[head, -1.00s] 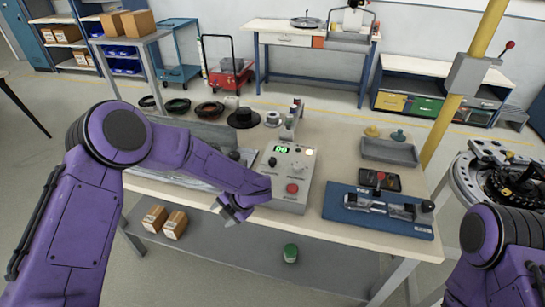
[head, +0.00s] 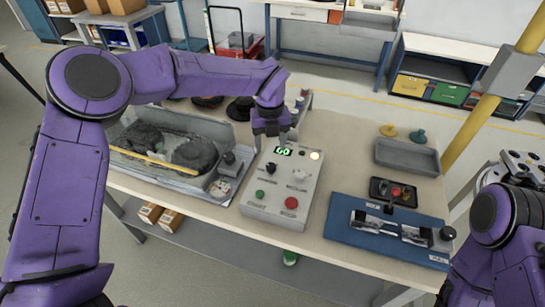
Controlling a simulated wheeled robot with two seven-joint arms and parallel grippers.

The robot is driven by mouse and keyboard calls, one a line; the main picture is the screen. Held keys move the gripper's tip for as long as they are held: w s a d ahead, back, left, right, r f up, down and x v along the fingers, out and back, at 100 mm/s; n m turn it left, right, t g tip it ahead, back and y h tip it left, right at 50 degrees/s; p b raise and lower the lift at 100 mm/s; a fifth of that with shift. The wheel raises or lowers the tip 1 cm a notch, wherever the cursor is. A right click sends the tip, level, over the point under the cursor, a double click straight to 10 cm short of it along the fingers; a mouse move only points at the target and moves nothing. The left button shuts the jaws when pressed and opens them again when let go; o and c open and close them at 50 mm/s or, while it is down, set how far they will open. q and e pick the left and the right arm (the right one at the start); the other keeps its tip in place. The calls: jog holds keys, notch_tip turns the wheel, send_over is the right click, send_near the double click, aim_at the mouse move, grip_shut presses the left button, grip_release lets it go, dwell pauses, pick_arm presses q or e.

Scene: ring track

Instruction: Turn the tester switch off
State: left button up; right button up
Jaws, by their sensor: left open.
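The tester (head: 248,207) is a sloped grey box on the workbench. It has a lit green display (head: 283,151) reading "GO", a lit pale lamp (head: 315,155), a black knob (head: 270,168), a silver switch-like part (head: 299,175), a green button (head: 260,194) and a red button (head: 291,203). Which control is the tester switch is not clear. My left gripper (head: 272,138) is open and empty, pointing down at the tester's back edge, just behind the display. Its fingertips are small and partly shaded. My right arm shows at the lower right; its gripper is out of view.
A grey tray with dark round parts (head: 190,152) stands left of the tester. A blue mat (head: 345,233) with a metal fixture lies to the right. A grey bin (head: 408,157) and a yellow post (head: 470,135) are farther right. Bare bench top lies between tester and mat.

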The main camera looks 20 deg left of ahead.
aim_at(271, 165)
pick_arm(q)
jog(key=f, duration=0.1)
jog(key=s+f+p, duration=0.1)
jog(key=f, duration=0.1)
jog(key=shift+d+f, duration=0.15)
jog(key=shift+f, duration=0.05)
jog(key=f, duration=0.2)
jog(key=w+f+p, duration=0.1)
jog(key=f, duration=0.2)
jog(key=shift+s, duration=0.2)
jog(key=c, duration=1)
pick_arm(e)
jog(key=r, duration=0.2)
jog(key=shift+s+r, duration=0.25)
jog(key=shift+r, duration=0.15)
